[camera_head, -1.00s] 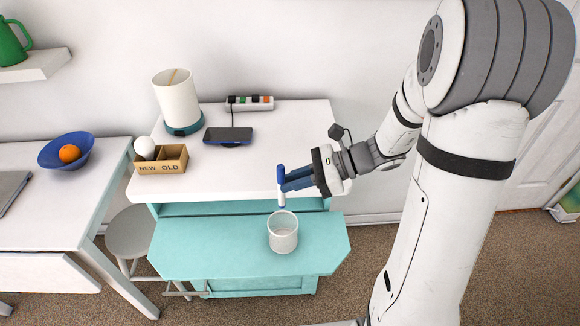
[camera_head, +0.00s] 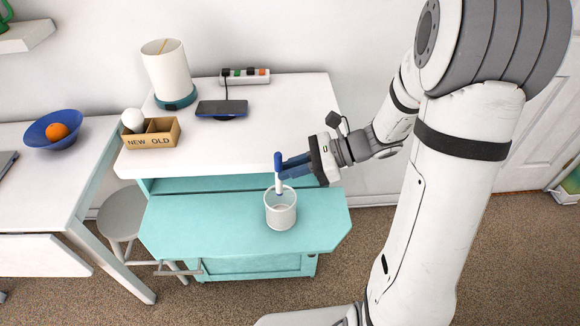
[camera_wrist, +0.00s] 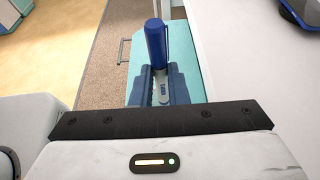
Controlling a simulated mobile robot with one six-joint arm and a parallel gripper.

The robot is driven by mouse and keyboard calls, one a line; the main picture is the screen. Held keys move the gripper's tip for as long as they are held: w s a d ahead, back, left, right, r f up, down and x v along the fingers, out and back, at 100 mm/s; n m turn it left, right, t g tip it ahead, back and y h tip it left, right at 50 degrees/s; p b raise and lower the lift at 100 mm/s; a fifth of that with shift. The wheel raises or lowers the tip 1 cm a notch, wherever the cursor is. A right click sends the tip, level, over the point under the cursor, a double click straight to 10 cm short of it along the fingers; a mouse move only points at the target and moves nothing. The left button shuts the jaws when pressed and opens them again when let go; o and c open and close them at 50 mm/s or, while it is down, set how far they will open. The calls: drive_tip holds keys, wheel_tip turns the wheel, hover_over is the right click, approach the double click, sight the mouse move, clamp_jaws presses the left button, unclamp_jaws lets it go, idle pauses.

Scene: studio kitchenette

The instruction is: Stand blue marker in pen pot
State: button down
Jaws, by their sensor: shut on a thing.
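The blue marker (camera_head: 278,160), with a blue cap and white lower body, is upright in my gripper (camera_head: 284,172). My gripper is shut on it near the cap. The white pen pot (camera_head: 281,213) stands on the turquoise pull-out surface. The marker's lower end overlaps the pot's mouth in the head view; I cannot tell how far inside it is. In the wrist view the blue cap (camera_wrist: 156,45) rises between my gripper's fingers (camera_wrist: 160,85), and the pot is hidden.
The turquoise surface (camera_head: 190,235) is clear around the pot. On the white desktop behind are a NEW/OLD box (camera_head: 152,140), a phone on a charger (camera_head: 221,108), a lamp (camera_head: 166,70) and a power strip (camera_head: 244,77). A stool (camera_head: 122,215) stands left.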

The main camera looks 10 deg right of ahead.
drive_tip(key=shift+f+b, duration=2.25)
drive_tip(key=shift+f, duration=1.3)
drive_tip(key=c, duration=1.3)
unclamp_jaws()
drive_tip(key=shift+c, duration=0.2)
approach(291, 189)
drive_tip(key=shift+s+a+r+p, duration=0.35)
drive_tip(key=shift+s+a+r, duration=0.8)
drive_tip(key=shift+a, duration=0.05)
